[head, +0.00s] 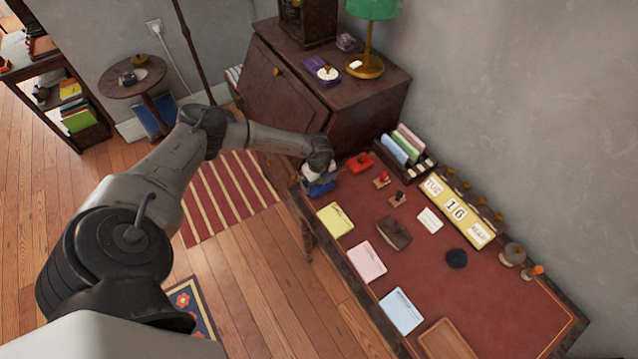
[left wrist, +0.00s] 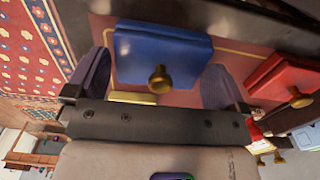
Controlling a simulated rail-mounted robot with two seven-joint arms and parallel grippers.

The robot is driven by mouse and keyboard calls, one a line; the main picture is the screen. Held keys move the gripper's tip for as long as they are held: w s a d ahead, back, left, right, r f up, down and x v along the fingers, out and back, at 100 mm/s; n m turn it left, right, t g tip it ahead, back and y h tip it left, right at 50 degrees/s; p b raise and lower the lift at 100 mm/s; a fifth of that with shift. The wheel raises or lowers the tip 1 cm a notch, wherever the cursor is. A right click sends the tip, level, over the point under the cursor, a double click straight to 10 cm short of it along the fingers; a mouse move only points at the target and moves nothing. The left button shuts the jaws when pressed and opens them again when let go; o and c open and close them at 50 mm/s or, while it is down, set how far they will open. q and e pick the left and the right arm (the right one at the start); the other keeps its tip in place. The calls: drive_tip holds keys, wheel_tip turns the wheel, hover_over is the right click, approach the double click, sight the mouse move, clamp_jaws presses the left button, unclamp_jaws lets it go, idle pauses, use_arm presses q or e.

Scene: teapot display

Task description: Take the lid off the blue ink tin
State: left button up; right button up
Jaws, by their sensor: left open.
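The blue ink tin (head: 320,189) stands at the desk's left back corner, partly hidden under my left gripper (head: 318,170). In the left wrist view the blue tin (left wrist: 165,50) shows a flat blue lid with a brass knob (left wrist: 160,78). The lid is on the tin. My left gripper also shows in the left wrist view (left wrist: 157,82). Its two dark fingers are apart, one on each side of the knob, with nothing held between them. Whether a finger touches the lid cannot be told. My right gripper is not in view.
A red tin (head: 360,162) stands close to the right of the blue one. Two stamps (head: 381,179) and a rack of coloured cards (head: 400,147) are nearby. A yellow card (head: 335,219) lies in front. A dark cabinet (head: 350,110) rises behind the corner.

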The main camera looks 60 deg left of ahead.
use_arm(q)
drive_tip(key=c, duration=0.6)
drive_tip(key=shift+r, duration=0.2)
